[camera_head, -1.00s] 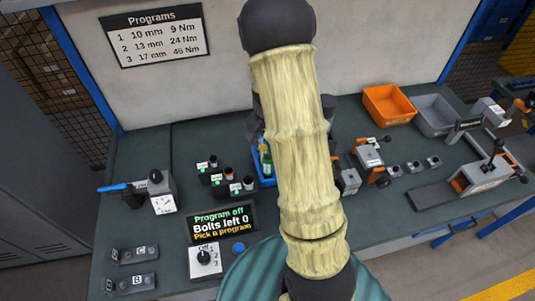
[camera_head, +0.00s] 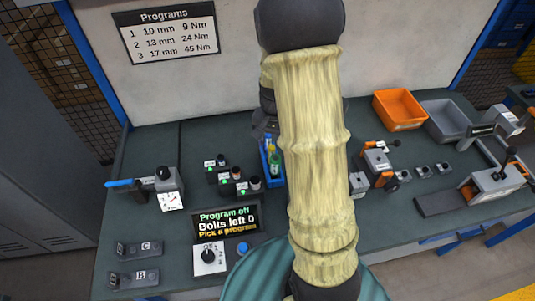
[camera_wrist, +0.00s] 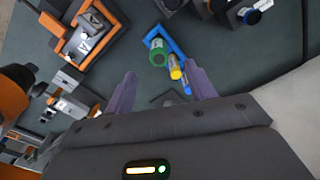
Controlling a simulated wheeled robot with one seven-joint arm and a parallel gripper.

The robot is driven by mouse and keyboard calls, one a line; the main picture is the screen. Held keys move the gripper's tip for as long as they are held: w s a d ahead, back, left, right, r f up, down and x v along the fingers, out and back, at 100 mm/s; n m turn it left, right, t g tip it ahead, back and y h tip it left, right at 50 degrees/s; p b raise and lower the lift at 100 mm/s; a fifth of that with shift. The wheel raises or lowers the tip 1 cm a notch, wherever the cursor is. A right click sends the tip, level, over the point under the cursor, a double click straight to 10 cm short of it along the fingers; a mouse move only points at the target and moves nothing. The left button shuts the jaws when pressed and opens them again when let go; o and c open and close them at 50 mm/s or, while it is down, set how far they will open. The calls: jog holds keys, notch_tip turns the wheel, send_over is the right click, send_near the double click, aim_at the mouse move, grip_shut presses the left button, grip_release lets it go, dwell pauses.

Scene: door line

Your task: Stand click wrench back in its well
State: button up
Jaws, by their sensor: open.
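A blue-handled tool (camera_head: 125,183), which looks like the click wrench, lies level at the left of the bench. Its head end meets a grey block with a white dial (camera_head: 170,190). My gripper (camera_wrist: 161,73) is open and empty in the wrist view, above the bench, its two fingers apart. A blue tray (camera_wrist: 178,45) with green, yellow and blue round-ended items lies just beyond the fingertips. The tray also shows in the head view (camera_head: 266,165), partly behind my arm, which hides my gripper there. I cannot make out a well for the wrench.
Several dark sockets in holders (camera_head: 228,178) stand mid-bench. A display (camera_head: 226,222) reads "Program off, Bolts left 0", above a selector knob (camera_head: 208,258). Orange (camera_head: 398,108) and grey bins (camera_head: 445,120) stand back right. Clamp fixtures (camera_head: 378,160) stand right of my arm.

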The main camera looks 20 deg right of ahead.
jog(key=s+a+r+n+t, duration=0.1)
jog(key=s+a+r+n, duration=0.2)
jog(key=s, duration=0.3)
jog(key=s+a+r+n+t, duration=0.1)
jog(key=s+a+r+n, duration=0.2)
jog(key=s+a+n, duration=0.1)
jog(key=shift+s+a+r+n, duration=0.3)
jog(key=shift+s+a, duration=0.3)
jog(key=shift+s, duration=0.4)
